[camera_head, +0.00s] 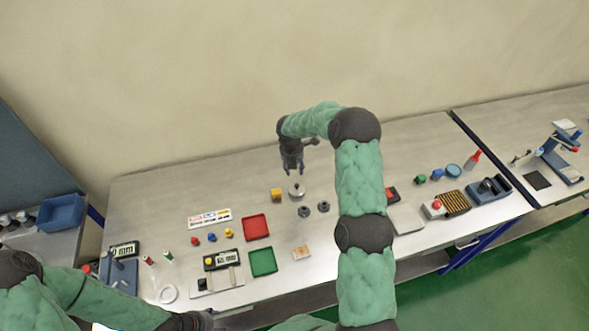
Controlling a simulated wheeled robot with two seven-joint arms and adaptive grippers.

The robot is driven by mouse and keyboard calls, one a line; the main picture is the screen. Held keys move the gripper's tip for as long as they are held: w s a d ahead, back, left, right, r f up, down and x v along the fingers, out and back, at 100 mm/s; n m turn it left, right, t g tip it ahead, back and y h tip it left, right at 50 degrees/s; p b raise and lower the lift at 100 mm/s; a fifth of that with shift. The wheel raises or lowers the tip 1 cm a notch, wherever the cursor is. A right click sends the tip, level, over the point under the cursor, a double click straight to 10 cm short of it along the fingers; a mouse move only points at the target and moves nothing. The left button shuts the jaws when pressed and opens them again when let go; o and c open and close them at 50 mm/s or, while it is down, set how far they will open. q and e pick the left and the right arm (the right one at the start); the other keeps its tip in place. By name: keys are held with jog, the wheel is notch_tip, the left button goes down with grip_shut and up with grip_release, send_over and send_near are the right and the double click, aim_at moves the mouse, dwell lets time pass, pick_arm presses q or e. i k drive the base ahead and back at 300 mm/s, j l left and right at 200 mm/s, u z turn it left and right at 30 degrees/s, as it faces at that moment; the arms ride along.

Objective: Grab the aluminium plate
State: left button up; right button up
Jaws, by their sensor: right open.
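A flat, pale grey square plate (408,219), which looks like the aluminium plate, lies on the bench just right of my right arm. The arm passes close by its left edge in this view. My right gripper (293,172) is open and empty, pointing down above the back middle of the bench, well left of the plate. Just below it in the picture stand a yellow block (277,194) and a round metal part with a knob (297,190). My left arm shows at the lower left, and its fingers are out of view.
Two dark round parts (314,209) stand in front of the right gripper. A red tray (256,227) and a green tray (263,262) lie left of them. A red button box (435,208) and a striped block (455,202) stand right of the plate. The back left bench is clear.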

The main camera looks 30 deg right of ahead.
aim_at(303, 252)
jog(key=z, duration=1.15)
